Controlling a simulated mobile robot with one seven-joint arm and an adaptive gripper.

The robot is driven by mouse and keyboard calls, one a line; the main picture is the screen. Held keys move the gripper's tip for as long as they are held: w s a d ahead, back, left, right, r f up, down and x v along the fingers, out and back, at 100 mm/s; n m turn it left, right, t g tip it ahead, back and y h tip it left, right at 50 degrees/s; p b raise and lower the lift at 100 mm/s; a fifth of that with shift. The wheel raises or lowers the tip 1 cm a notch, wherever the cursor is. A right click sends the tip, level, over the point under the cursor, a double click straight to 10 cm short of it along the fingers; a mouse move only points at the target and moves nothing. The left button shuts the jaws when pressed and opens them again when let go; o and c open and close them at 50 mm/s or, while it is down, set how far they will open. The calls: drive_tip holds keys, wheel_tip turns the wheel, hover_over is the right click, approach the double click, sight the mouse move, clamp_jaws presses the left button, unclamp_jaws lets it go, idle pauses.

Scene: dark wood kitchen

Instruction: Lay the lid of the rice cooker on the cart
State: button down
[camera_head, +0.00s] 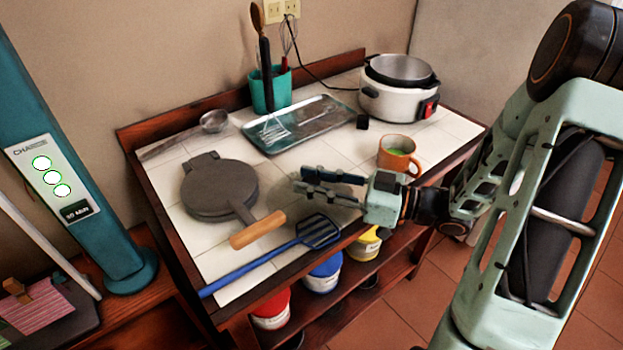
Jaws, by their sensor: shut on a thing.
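The white rice cooker (392,100) stands open at the back right of the tiled cart top (185,232), its grey inner pot showing. My gripper (304,181) is over the front middle of the cart, pointing left, with its jaws shut on the lid. The lid (340,212) looks like a faint, see-through grey disc under and around the fingers, and they hide much of it. I cannot tell whether it touches the cart top.
A round grey iron (218,188) with a wooden handle lies left of my gripper. A blue spatula (262,264) lies along the front edge. An orange mug (396,155) stands to the right. A metal tray (330,121) and teal utensil holder (272,90) are behind.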

drive_tip(key=c, duration=1.6)
unclamp_jaws()
drive_tip(key=shift+f, duration=0.1)
drive_tip(key=shift+r, duration=0.35)
drive_tip(key=p+v, duration=0.1)
drive_tip(key=v, duration=1.1)
